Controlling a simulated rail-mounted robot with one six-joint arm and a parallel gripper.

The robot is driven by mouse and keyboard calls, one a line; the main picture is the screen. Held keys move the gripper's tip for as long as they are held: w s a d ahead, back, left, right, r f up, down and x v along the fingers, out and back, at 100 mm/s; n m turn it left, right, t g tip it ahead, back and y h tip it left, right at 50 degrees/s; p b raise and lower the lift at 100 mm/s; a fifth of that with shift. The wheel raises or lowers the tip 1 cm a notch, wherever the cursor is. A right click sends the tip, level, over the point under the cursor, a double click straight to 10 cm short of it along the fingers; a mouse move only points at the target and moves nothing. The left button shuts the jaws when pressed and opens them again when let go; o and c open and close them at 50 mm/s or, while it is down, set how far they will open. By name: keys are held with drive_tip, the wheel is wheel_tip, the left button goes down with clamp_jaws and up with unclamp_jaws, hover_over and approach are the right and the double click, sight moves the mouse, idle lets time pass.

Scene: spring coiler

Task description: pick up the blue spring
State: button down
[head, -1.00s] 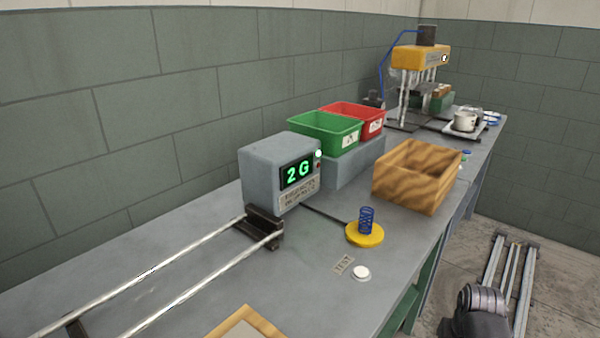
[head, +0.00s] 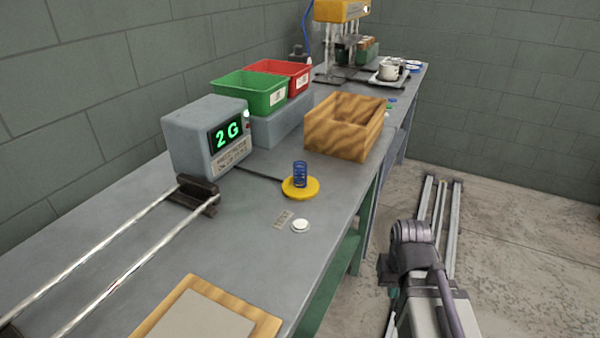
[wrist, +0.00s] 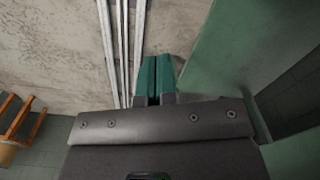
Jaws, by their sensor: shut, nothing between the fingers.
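The blue spring (head: 300,174) stands upright on a round yellow plate (head: 300,188) on the grey bench, in the middle of the head view. The spring does not show in the wrist view. My gripper (wrist: 156,62) shows in the wrist view with its two green fingers side by side, shut and empty. It points toward the floor and rails, beside the green side of the bench. In the head view my arm is off the bench's right side, well apart from the spring.
A white button (head: 300,226) lies in front of the yellow plate. A grey box with a "2G" display (head: 228,134), a green bin (head: 249,92), a red bin (head: 288,72) and a wooden box (head: 345,128) stand behind. Metal rods (head: 120,255) run along the left. A framed board (head: 205,312) lies in front.

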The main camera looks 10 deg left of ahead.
drive_tip(key=c, duration=1.8)
unclamp_jaws()
drive_tip(key=o, duration=1.2)
